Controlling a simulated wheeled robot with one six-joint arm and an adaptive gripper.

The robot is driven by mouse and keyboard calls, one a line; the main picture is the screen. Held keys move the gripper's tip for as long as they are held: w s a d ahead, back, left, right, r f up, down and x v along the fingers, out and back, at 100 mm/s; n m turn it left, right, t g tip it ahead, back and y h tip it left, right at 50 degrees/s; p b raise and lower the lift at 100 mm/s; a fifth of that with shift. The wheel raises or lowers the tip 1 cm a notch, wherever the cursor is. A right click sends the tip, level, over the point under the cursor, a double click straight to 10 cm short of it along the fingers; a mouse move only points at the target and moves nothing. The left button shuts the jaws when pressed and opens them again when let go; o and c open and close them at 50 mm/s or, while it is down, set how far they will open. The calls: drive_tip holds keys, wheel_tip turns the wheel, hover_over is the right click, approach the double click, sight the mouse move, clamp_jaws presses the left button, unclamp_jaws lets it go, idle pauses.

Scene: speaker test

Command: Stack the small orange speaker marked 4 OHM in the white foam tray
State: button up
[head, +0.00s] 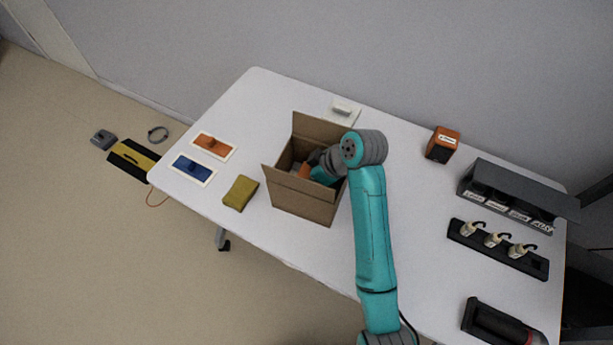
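An open cardboard box (303,205) stands near the middle of the white table. My arm bends down into it. My gripper (314,159) is partly visible as a dark shape inside the box; its fingertips are hidden. An orange object (304,171) shows inside the box beside the gripper; I cannot tell whether it is held. A separate orange and dark speaker-like block (443,144) with a white label stands at the back right; its label is too small to read. I cannot pick out a white foam tray for certain.
Orange (212,146) and blue (193,168) white-bordered panels and a mustard sponge-like block (240,193) lie left of the box. A white plate-like item (342,110) sits behind it. A dark labelled rack (510,190) and a strip with several pale pieces (497,247) occupy the right.

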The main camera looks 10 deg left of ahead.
drive_tip(key=shift+f, duration=0.3)
drive_tip(key=o, duration=1.7)
drive_tip(key=shift+r, duration=0.1)
